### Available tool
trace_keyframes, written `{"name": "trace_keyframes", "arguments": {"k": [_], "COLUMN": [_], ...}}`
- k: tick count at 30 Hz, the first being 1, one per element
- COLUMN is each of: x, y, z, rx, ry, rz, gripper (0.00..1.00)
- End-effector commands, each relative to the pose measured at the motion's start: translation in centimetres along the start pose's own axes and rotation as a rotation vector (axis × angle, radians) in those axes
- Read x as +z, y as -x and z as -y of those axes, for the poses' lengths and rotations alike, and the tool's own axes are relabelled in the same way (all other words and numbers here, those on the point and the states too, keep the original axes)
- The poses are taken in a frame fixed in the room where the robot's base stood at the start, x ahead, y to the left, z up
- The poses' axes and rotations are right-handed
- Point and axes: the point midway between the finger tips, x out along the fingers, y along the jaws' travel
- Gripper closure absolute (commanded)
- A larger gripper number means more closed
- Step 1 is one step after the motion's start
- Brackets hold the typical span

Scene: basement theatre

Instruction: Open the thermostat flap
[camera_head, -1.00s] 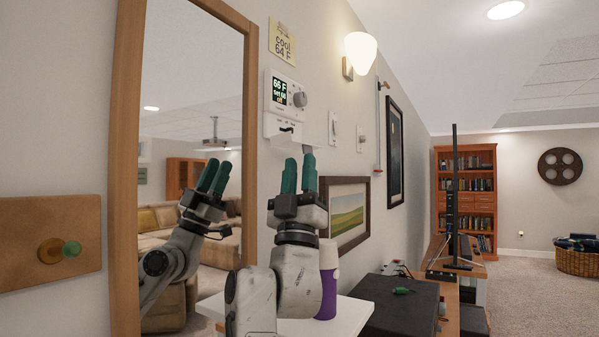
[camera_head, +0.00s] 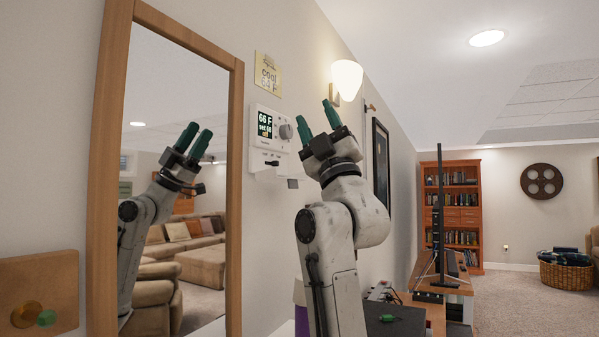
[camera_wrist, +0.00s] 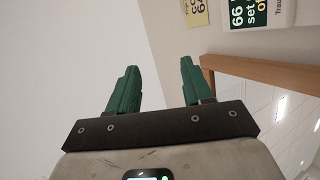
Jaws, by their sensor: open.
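The white thermostat (camera_head: 283,112) is on the wall right of the mirror, with a dark screen reading 66 F and a grey round knob. It also shows partly at the top right of the wrist view (camera_wrist: 285,12). Its lower front has small labels and a black lever (camera_head: 271,163). A small grey piece (camera_head: 293,184) sticks out below its right corner; I cannot tell whether this is the flap. My gripper (camera_head: 316,115) points up, open and empty, to the right of the thermostat and apart from it. Its green fingers show in the wrist view (camera_wrist: 158,68).
A wood-framed mirror (camera_head: 236,200) stands left of the thermostat and reflects my arm. A yellow note (camera_head: 268,74) is above it and a lit wall lamp (camera_head: 346,80) is at upper right. A low cabinet with a dark box (camera_head: 398,325) is below right.

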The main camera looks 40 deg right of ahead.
Motion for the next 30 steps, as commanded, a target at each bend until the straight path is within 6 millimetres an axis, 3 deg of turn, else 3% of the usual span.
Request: {"name": "trace_keyframes", "arguments": {"k": [1,3,9,14,22,26,30], "x": [-0.4,-1.0,-1.3,0.9,5.8,6.7,7.2], "y": [-1.6,-2.6,-3.1,-0.4,6.3,7.6,7.2], "z": [-1.4,-1.9,-0.8,1.1,2.6,2.9,4.0], "rx": [-0.053,-0.147,-0.471,-0.772,-1.14,-1.196,-1.202], "ry": [0.03,0.063,0.191,0.315,0.451,0.469,0.467], "rz": [-0.016,-0.032,-0.039,0.014,0.14,0.163,0.165], "gripper": [0.5,0.5,0.5,0.5,0.5,0.5,0.5]}}
